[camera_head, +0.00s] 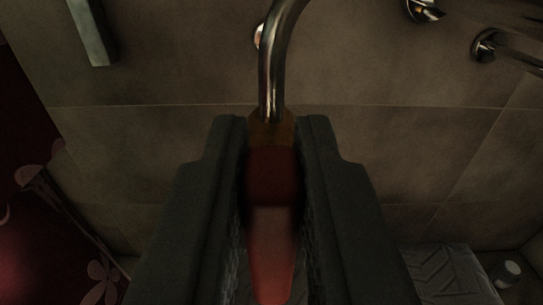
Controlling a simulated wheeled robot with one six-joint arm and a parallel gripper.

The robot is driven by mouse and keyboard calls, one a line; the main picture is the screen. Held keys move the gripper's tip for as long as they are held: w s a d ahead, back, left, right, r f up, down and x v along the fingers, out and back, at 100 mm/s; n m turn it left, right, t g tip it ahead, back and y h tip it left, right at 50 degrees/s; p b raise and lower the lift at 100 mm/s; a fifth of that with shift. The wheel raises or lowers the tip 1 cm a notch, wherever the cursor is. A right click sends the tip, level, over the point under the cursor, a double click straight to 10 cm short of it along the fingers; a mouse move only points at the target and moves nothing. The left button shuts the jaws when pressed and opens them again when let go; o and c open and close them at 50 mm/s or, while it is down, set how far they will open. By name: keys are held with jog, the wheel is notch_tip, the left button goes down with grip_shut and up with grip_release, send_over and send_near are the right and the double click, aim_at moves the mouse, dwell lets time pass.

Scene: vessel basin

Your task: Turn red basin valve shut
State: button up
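The red basin valve (272,240) shows at the picture's centre as a red handle below a curved metal pipe (272,70), with a brownish fitting between them. My gripper (272,125) has its two dark fingers on either side of the red handle. The handle fills most of the gap between the fingers. It is dark and blurred there, so I cannot tell whether the pads press on it or stand just clear. The handle's lower end shows between the fingers, near the bottom edge.
A tiled wall (150,75) lies behind the valve. A metal bar (92,32) is at upper left, and chrome fittings (487,45) are at upper right. A dark red flowered cloth (30,230) hangs at left. A grey patterned surface (445,275) and a small pale object (508,270) are at lower right.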

grip_shut()
jog(key=shift+d+f+m, duration=0.45)
jog(key=shift+m, duration=2.55)
jog(key=shift+d+f+m, duration=0.5)
jog(key=shift+m, duration=2.5)
jog(key=shift+d+f+m, duration=0.45)
jog(key=shift+m, duration=2.55)
jog(key=o, duration=0.6)
grip_release()
jog(key=shift+o, duration=0.2)
